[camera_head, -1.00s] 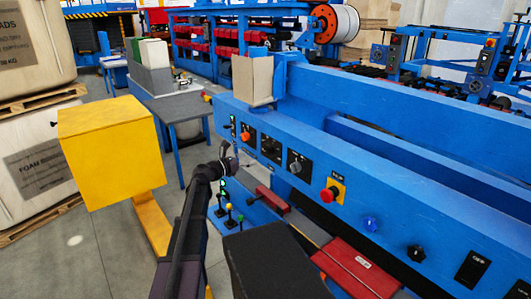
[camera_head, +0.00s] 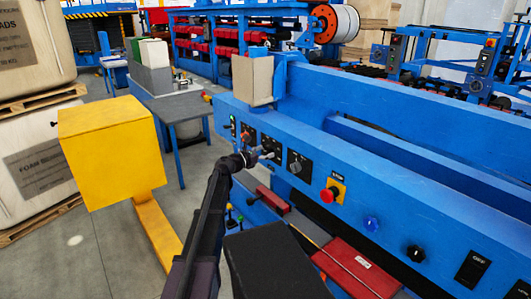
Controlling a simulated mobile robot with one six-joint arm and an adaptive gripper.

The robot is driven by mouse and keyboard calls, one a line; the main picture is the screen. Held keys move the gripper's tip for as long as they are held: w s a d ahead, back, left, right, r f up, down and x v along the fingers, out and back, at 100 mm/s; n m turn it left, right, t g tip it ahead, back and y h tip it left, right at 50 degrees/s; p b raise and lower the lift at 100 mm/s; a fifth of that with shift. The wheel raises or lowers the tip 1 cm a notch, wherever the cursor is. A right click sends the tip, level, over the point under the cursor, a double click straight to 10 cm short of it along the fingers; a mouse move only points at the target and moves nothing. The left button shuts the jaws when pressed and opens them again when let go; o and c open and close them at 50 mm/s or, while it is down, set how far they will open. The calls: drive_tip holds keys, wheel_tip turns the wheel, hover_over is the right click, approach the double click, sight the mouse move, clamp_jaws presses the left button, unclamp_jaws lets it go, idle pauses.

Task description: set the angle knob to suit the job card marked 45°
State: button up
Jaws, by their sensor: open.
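My gripper (camera_head: 264,156) is in front of the second black plate from the left on the blue machine panel. Its fingers point at that plate and are too small to show clearly, but they look open with nothing held. They partly cover the plate, and I cannot tell whether they touch a knob there. To the right is a grey knob (camera_head: 295,167) on a black plate. To the left is an orange knob (camera_head: 245,137). The labels are too small to read, so I cannot tell which is the angle knob. No card marked 45° can be made out.
A red stop button (camera_head: 329,195) on a yellow plate, a blue button (camera_head: 371,223) and a black knob (camera_head: 415,253) sit further right on the panel. A yellow box (camera_head: 110,150) stands left of my arm. A red block (camera_head: 355,268) lies below the panel.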

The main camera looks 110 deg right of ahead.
drive_tip(key=c, duration=1.2)
drive_tip(key=shift+o, duration=0.2)
drive_tip(key=shift+m, duration=0.4)
drive_tip(key=m, duration=0.8)
drive_tip(key=o, duration=1.2)
drive_tip(key=shift+c, duration=0.2)
